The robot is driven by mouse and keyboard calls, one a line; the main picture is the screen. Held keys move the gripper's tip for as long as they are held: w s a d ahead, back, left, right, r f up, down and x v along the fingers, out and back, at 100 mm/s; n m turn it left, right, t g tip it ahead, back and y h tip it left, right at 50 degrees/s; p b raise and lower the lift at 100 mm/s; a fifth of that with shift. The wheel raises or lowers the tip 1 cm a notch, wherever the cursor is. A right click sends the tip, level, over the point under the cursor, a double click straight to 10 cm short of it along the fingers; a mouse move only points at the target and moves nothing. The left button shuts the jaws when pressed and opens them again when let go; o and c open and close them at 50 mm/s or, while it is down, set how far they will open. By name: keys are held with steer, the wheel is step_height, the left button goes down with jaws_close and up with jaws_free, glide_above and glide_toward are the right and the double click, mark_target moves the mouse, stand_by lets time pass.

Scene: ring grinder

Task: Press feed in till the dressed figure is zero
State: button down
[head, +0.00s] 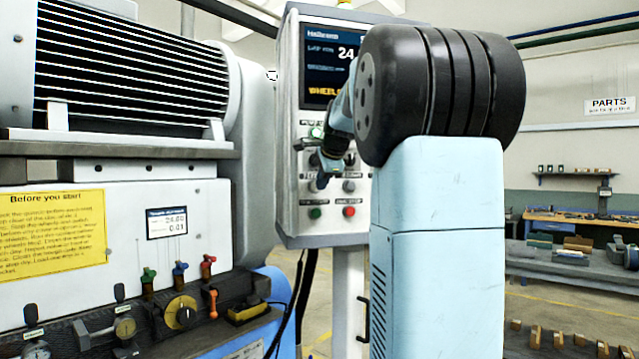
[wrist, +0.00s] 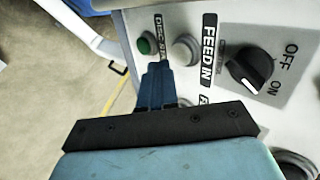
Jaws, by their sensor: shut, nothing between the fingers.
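The control panel (head: 287,195) carries a screen (head: 326,65); a figure beginning "24" shows, the rest is behind my arm. A smaller line below it is unreadable, its value hidden; yellow text starts "WHEEL". In the wrist view the pale feed in button (wrist: 186,50) sits beside its FEED IN label (wrist: 208,50). My gripper (wrist: 158,68) is shut and empty, its tips close to this button and just below the green button (wrist: 145,44) in the picture. I cannot tell whether the tips touch the panel. In the head view my gripper (head: 322,182) covers part of the buttons.
A black OFF/ON knob (wrist: 250,70) is right of the label. In the head view green (head: 315,213) and red (head: 349,211) buttons are low on the panel. The grinder (head: 120,165) stands left, with a small card (head: 167,223) and yellow notice (head: 50,232).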

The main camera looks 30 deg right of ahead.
steer(key=v, duration=1)
steer(key=shift+s, duration=0.2)
stand_by(2.0)
steer(key=s+a+f+n+g+y, duration=0.1)
steer(key=s+a+f+n+g, duration=0.1)
steer(key=s+a+f+n, duration=1.45)
steer(key=s+f, duration=0.2)
steer(key=f, duration=0.2)
steer(key=s+a+f+n+g, duration=0.1)
steer(key=s+a+f+n, duration=0.2)
steer(key=s+a+f, duration=0.2)
step_height(320, 180, down, 5)
steer(key=shift+s+r+n+y, duration=0.15)
steer(key=shift+s+n+y, duration=0.25)
steer(key=shift+s, duration=0.85)
